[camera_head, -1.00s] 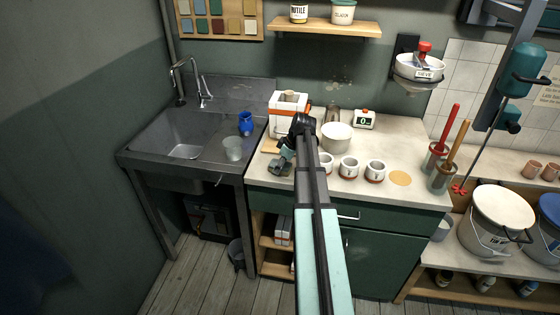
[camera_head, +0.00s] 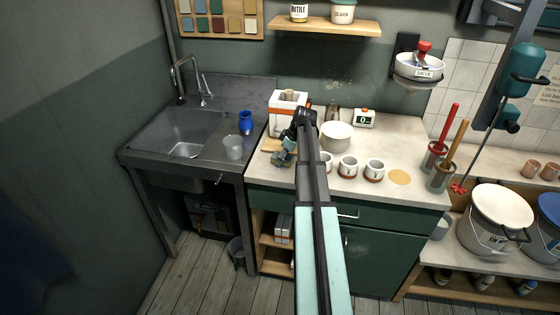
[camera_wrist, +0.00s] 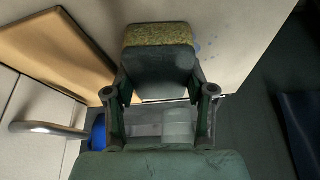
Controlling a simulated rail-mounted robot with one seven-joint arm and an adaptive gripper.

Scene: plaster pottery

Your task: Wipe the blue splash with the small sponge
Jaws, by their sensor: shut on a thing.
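My gripper (camera_head: 281,158) is low over the left end of the pale counter, in front of the white box. In the wrist view my gripper (camera_wrist: 158,65) is shut on the small sponge (camera_wrist: 158,35), a yellowish-green strip at the fingertips. The blue splash (camera_wrist: 198,47) shows as faint small blue spots on the counter just right of the sponge. The rest of it may be hidden behind the sponge and fingers. I cannot tell whether the sponge touches the counter. In the head view the arm hides the sponge and the splash.
A wooden board (camera_wrist: 55,50) lies left of the sponge in the wrist view. A white box (camera_head: 287,112), a white bowl (camera_head: 336,137) and several cups (camera_head: 347,166) stand around the gripper. The sink (camera_head: 180,140) is to the left, with a blue jar (camera_head: 246,123) on its drainer.

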